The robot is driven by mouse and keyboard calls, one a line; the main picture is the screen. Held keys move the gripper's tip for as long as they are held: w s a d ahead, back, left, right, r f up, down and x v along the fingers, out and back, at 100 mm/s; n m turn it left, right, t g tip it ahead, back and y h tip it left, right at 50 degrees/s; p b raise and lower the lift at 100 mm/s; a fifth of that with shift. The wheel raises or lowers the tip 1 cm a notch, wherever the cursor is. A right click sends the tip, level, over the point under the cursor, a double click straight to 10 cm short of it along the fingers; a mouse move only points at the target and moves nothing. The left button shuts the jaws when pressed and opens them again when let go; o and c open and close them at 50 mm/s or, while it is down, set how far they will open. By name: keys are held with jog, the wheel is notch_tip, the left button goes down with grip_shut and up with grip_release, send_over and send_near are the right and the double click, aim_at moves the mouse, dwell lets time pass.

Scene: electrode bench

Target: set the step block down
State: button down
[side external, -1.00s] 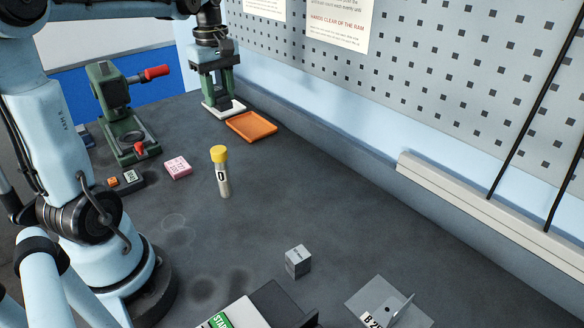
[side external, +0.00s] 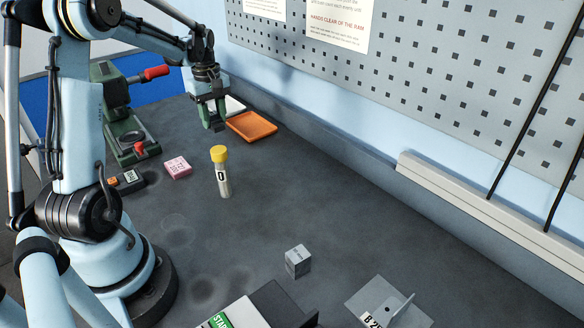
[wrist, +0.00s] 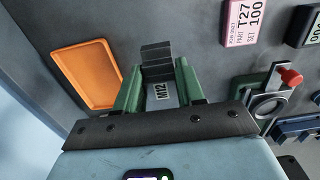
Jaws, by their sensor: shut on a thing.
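The step block (wrist: 157,58) is dark grey with ridged steps. It is between the green fingers of my gripper (wrist: 160,88) in the wrist view, and a label reading M12 shows between the fingers. In the side view my gripper (side external: 211,112) is shut on the block, whose dark lower end (side external: 218,126) just shows below the fingers. The gripper is left of the orange tray (side external: 251,126) and in front of a white plate (side external: 235,104). I cannot tell whether the block touches the bench.
A green press with a red handle (side external: 156,73) stands to the left. A pink block (side external: 177,167), a yellow-capped cylinder (side external: 221,175) and a grey cube (side external: 298,261) stand on the bench. The middle of the bench is mostly clear.

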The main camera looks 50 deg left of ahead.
send_over(207, 145)
notch_tip(207, 145, down, 3)
jog(key=shift+f, duration=2.05)
jog(key=shift+f, duration=0.2)
jog(key=c, duration=0.7)
grip_release()
jog(key=shift+r, duration=0.15)
